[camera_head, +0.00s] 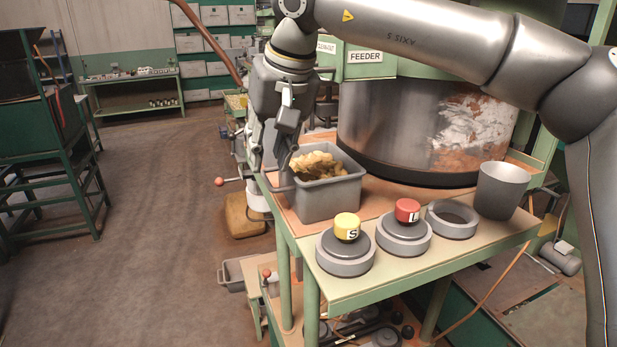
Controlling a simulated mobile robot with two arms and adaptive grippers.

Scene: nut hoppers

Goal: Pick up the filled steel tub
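A grey tub (327,199) stands upright on the left end of the green-edged bench, heaped with yellowish-brown pieces (316,165). A dark bar, perhaps a handle, shows at its left side. My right gripper (271,165) comes down from above at the tub's left rim, its fingers pointing down. The fingers look apart, with one close to the rim. I cannot tell whether it touches the tub. My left gripper is not in view.
The bench (390,276) also holds a yellow-knobbed round piece (345,251), a red-knobbed one (403,233), a grey ring (451,220) and an empty-looking steel cup (501,190). A large metal feeder drum (390,125) stands behind the tub. Open floor lies left.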

